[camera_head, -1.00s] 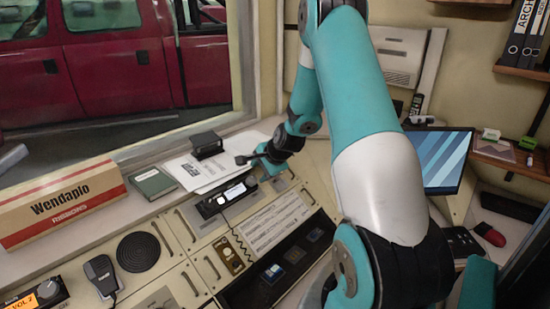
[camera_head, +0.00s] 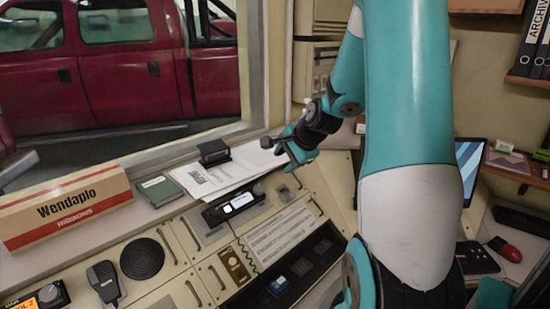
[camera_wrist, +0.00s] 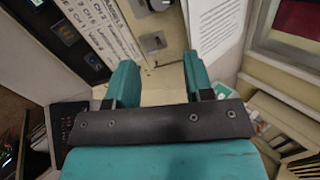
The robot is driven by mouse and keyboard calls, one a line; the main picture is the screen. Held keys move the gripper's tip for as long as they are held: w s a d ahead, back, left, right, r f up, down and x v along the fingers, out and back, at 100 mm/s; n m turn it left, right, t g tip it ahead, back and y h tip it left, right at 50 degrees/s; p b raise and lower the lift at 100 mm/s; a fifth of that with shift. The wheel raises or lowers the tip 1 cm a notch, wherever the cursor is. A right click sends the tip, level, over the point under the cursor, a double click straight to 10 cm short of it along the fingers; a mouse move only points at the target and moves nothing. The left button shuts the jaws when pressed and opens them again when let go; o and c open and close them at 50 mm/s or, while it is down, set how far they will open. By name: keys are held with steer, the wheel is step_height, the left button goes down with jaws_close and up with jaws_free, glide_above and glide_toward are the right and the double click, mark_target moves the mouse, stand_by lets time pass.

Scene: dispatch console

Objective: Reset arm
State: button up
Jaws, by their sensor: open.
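My arm crosses the head view from the lower right, and its end hangs over the back of the console. My gripper (camera_head: 280,150) is above the right end of the white papers (camera_head: 215,174) on the ledge. In the wrist view my gripper (camera_wrist: 160,75) shows two teal fingers spread apart with nothing between them. Below the fingers are the beige console top and part of a printed white sheet (camera_wrist: 105,32). The far part of the console is hidden behind my arm in the head view.
A radio unit (camera_head: 234,204), a hand microphone (camera_head: 104,284) and a round speaker (camera_head: 142,259) are on the console. A Wendaplo box (camera_head: 66,207), a green book (camera_head: 160,190) and a black block (camera_head: 213,152) stand along the window ledge. A red mouse (camera_head: 505,250) lies at right.

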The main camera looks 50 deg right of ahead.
steer(key=a+r+n+g+y, duration=0.3)
steer(key=a+n, duration=0.7)
steer(key=a, duration=1)
steer(key=s+a+r+n+g, duration=0.2)
steer(key=s+a+n, duration=0.6)
steer(key=s, duration=0.1)
steer(key=s+a+r+n+g+y, duration=0.1)
steer(key=s+a+r+n+g, duration=0.1)
steer(key=s+a+n, duration=0.7)
steer(key=shift+s+a+r+y, duration=0.25)
steer(key=shift+s+r+y, duration=0.1)
steer(key=shift+s, duration=0.1)
